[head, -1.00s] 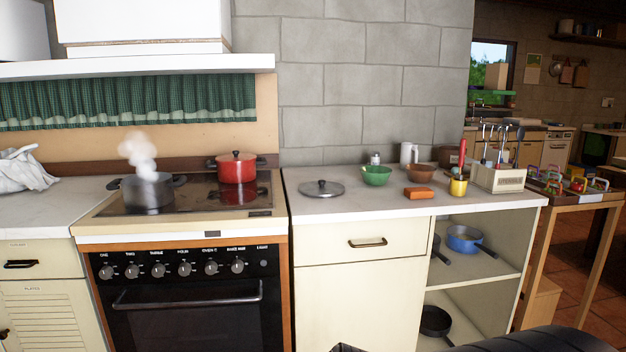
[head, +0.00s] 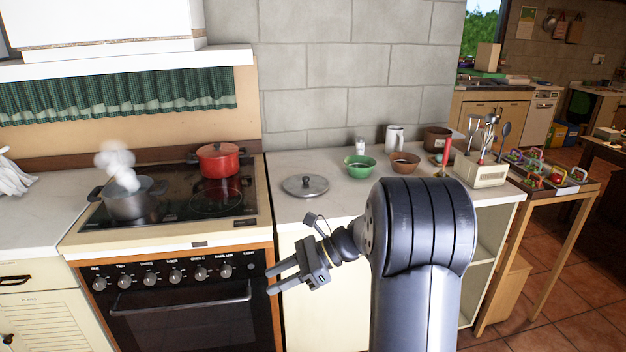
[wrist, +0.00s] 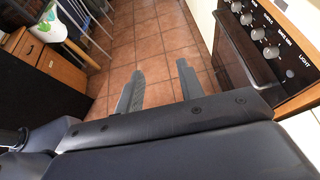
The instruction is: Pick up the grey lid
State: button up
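The grey lid (head: 305,185) lies flat on the white counter to the right of the stove, with its knob upward. My gripper (head: 270,278) is in front of the counter and stove, lower than the lid and apart from it. Its two fingers point left in the head view and are spread with nothing between them. In the wrist view my gripper (wrist: 158,78) shows both fingers apart over the tiled floor. The lid is not in the wrist view.
A steaming grey pot (head: 130,200) and a red pot (head: 218,160) stand on the stove. A green bowl (head: 359,168), a brown bowl (head: 404,163) and a utensil box (head: 482,172) stand right of the lid. The counter (head: 290,212) is bare around the lid.

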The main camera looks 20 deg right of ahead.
aim_at(303, 185)
jog(key=i+l+z, duration=0.1)
jog(key=i+l, duration=0.2)
jog(key=i+l+z, duration=0.1)
jog(key=i+l, duration=0.15)
jog(key=i, duration=0.25)
jog(key=i+l, duration=0.2)
jog(key=i, duration=0.25)
jog(key=i+l+z, duration=0.15)
jog(key=i, duration=0.25)
